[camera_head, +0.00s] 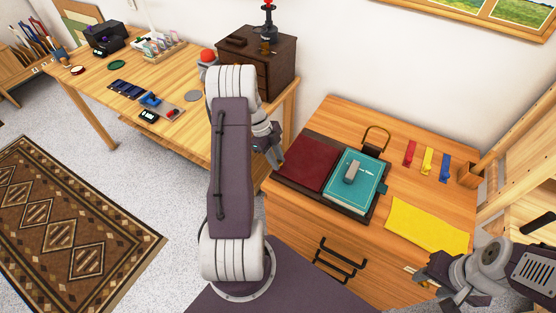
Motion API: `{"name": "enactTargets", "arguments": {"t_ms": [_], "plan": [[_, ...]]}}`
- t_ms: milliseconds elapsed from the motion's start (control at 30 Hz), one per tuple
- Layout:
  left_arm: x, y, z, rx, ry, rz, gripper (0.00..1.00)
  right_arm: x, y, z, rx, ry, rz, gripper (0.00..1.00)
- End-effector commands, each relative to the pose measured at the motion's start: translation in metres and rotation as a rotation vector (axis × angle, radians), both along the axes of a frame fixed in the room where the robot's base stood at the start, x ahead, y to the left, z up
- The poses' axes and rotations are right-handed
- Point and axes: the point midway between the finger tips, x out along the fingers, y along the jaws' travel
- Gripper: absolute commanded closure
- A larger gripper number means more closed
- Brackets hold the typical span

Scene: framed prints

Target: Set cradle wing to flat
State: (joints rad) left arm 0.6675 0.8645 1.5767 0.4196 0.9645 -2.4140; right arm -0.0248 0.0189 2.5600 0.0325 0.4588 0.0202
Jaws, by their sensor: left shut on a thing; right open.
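The book cradle (350,213) lies on the wooden cabinet, a dark brown frame with a deep red wing (307,162) on the left. The wing's exact angle is hard to tell from this view. A teal book (367,185) rests on the cradle's right side with a small grey block (352,172) on its cover. My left gripper (277,161) is at the wing's outer left edge, shut on it; my own arm hides part of the area to its left. My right gripper (418,284) is open and empty at the cabinet's front right, apart from the cradle.
A yellow sheet (428,225) lies right of the cradle. Red, yellow and blue tags (428,160) and a dark ring stand (377,138) are behind. A wooden desk (150,85) with small items and a brown chest (258,60) stands left. A wooden frame rises at right.

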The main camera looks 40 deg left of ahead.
Motion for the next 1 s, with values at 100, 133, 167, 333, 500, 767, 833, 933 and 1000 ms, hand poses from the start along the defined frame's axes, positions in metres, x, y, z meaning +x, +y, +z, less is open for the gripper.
{"name": "enactTargets", "arguments": {"t_ms": [100, 133, 167, 333, 500, 767, 833, 933, 1000], "plan": [[-0.002, 0.005, -0.004, 0.014, 0.001, 0.001, 1.0, 0.0, 0.0, -0.001, 0.0, 0.0, 0.0, 0.55], [-0.002, 0.005, -0.004, 0.013, 0.001, 0.002, 1.0, 0.0, 0.0, -0.001, 0.0, 0.0, 0.0, 0.55], [-0.002, 0.005, -0.004, 0.013, 0.002, 0.002, 1.0, 0.0, 0.0, -0.001, 0.0, 0.0, 0.0, 0.55], [-0.002, 0.004, -0.004, 0.011, 0.003, 0.001, 0.56, 0.0, 0.0, -0.001, 0.0, 0.0, 0.0, 0.55], [-0.002, 0.003, -0.003, 0.009, 0.002, 0.001, 0.56, 0.0, 0.0, -0.001, 0.0, 0.0, 0.0, 0.55], [-0.002, 0.015, 0.024, 0.01, -0.003, 0.002, 0.56, 0.0, 0.0, 0.002, 0.0, 0.0, 0.0, 0.55], [-0.003, 0.022, 0.038, 0.01, -0.002, 0.003, 0.56, 0.0, 0.0, 0.003, 0.0, 0.0, 0.0, 0.55], [-0.004, 0.031, 0.058, 0.009, -0.001, 0.004, 0.56, 0.0, 0.0, 0.004, 0.0, 0.0, 0.0, 0.55], [-0.005, 0.036, 0.068, 0.009, 0.0, 0.004, 0.56, 0.0, 0.0, 0.005, 0.0, 0.0, 0.0, 0.55]]}}
